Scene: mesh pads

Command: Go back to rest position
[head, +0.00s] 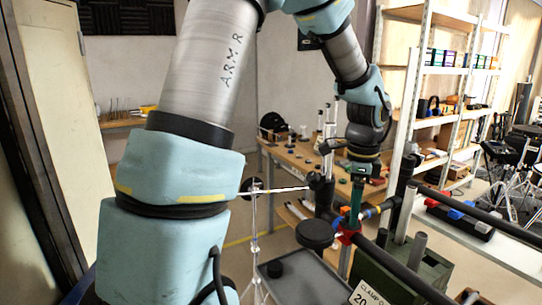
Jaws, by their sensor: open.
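My arm crosses the left and top of the head view and bends down at the right of centre. My gripper (360,178) is at its end, pointing down, small and dark, in front of the workbench. It is open. A narrow green upright part (356,200) shows directly below it; I cannot tell whether the two touch. Below that are a red fitting (347,238) and a blue fitting (368,213) among dark rods.
A wooden workbench (290,155) with small items stands behind. A thin metal stand (254,220) rises left of the gripper. A dark green box (395,270) labelled with a clamp sign and dark bars (415,275) lie at lower right. White shelving (440,70) stands right.

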